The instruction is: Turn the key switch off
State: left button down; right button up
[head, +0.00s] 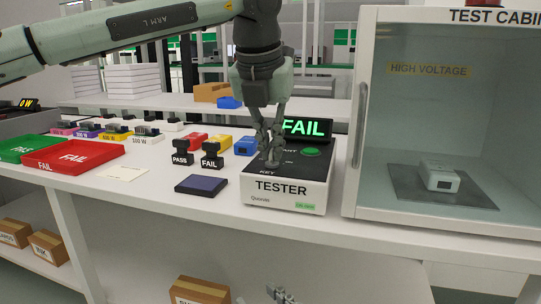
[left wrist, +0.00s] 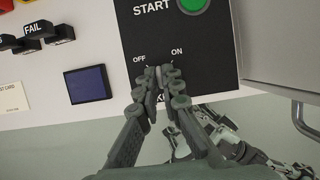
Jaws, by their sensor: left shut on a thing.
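The tester (head: 285,195) is a white box with a black sloped top, and its screen (head: 304,128) reads FAIL in green. My left gripper (head: 271,150) points down at the KEY end of the panel and is shut on the key switch (head: 271,164). In the left wrist view the left fingertips (left wrist: 159,75) close around the key, just below and between the OFF and ON marks. The fingers hide most of the key, so I cannot tell its exact angle. My right gripper (head: 281,294) shows partly below the table edge; its jaw state is unclear.
A green START button (head: 310,152) is on the tester's panel. The test cabinet (head: 352,190) stands close at right, with a white device (head: 440,175) inside. PASS (head: 182,153) and FAIL (head: 211,155) stamps and a dark blue pad (head: 201,184) lie to the left.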

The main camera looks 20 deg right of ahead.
pick_arm(q)
jog(key=n, duration=0.2)
jog(key=n+t+y+b, duration=0.1)
jog(key=n, duration=0.1)
jog(key=shift+d+n+y, duration=0.15)
jog(key=shift+n+y, duration=0.15)
jog(key=shift+n+b, duration=0.3)
jog(key=shift+n, duration=0.1)
jog(key=shift+n+y, duration=0.6)
jog(key=shift+n, duration=0.6)
pick_arm(e)
jog(key=s+a+r+t+y, duration=0.2)
jog(key=r+t, duration=0.3)
jog(key=r, duration=0.5)
jog(key=shift+a+r+y, duration=0.15)
jog(key=shift+a+y, duration=0.35)
jog(key=shift+a, duration=0.1)
jog(key=shift+s, duration=0.15)
pick_arm(q)
jog(key=c, duration=1.7)
grip_release()
